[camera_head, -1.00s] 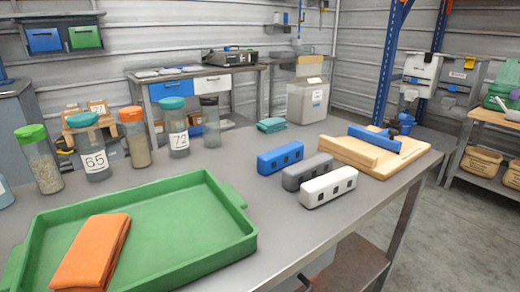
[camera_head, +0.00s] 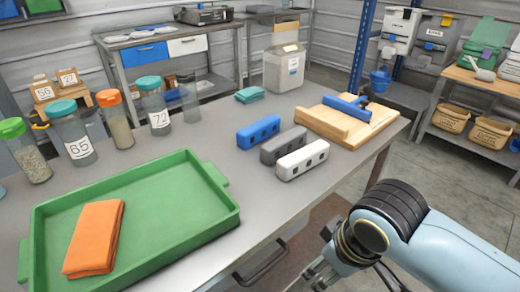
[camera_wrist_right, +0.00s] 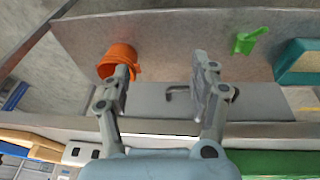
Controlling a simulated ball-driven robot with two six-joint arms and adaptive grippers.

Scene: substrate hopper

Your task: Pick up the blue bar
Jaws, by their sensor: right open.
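The blue bar (camera_head: 258,132) lies on the grey table, the leftmost of three similar bars with dark square holes. The grey bar (camera_head: 283,145) is beside it and the white bar (camera_head: 302,160) is nearest the table's front edge. My right gripper (camera_head: 318,276) is low in front of the table edge, partly cut off by the frame and well apart from the bars. In the right wrist view, its two fingers (camera_wrist_right: 160,82) are spread with nothing between them. The white bar also shows there at lower left (camera_wrist_right: 82,152). My left gripper is not in view.
A wooden board (camera_head: 330,123) with a blue piece (camera_head: 347,107) lies right of the bars. A green tray (camera_head: 165,222) holds an orange cloth (camera_head: 94,238). Several jars stand at the left. A teal cloth (camera_head: 250,95) lies behind the bars. Bare table lies between tray and bars.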

